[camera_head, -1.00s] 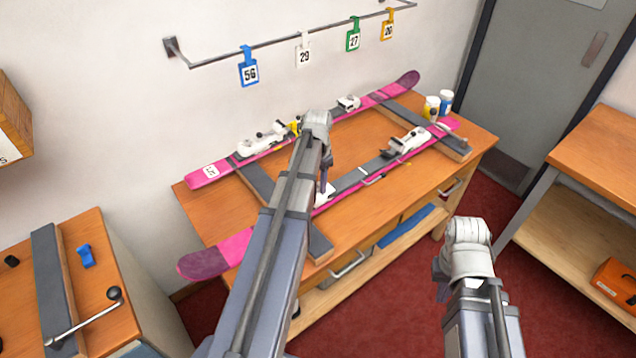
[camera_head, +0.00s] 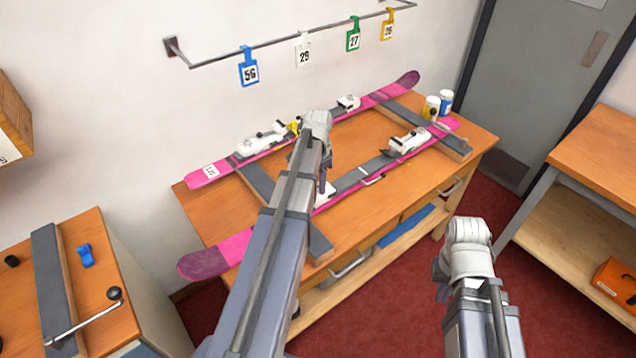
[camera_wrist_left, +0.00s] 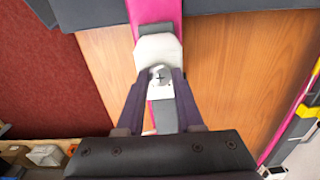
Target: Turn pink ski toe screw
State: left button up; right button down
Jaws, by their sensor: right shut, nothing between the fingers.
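The pink ski (camera_head: 228,249) lies along the front of the bench, with a white toe piece (camera_head: 327,194) partly hidden behind my left arm. In the left wrist view the white toe piece (camera_wrist_left: 158,48) shows a round grey screw (camera_wrist_left: 160,77) with a cross slot. My left gripper (camera_wrist_left: 162,80) has one dark fingertip on each side of the screw, close against its head. In the head view my left gripper (camera_head: 323,182) points down over the toe piece, partly hidden by its own arm. My right arm shows at the lower right, but its gripper fingers are not visible.
A second pink ski (camera_head: 208,172) with white bindings lies along the back of the bench (camera_head: 350,232). Two small jars (camera_head: 445,103) stand at the bench's far right. Numbered tags (camera_head: 249,72) hang from a wall rail. Dark supports (camera_head: 262,188) cross under the skis.

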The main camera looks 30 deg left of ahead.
pick_arm(q)
jog(key=o, duration=0.4)
jog(key=shift+o, duration=0.2)
jog(key=shift+r, duration=0.15)
notch_tip(320, 180, up, 8)
jog(key=p, duration=0.8)
jog(key=shift+f, duration=0.2)
jog(key=s+d, duration=0.5)
jog(key=d, duration=0.5)
jog(key=s+d+f+b, duration=0.1)
jog(key=s+d, duration=0.5)
jog(key=d, duration=0.4)
jog(key=s+d+f+n+y+b, duration=0.1)
jog(key=s+d, duration=0.4)
jog(key=d, duration=0.5)
jog(key=shift+s+d, duration=0.3)
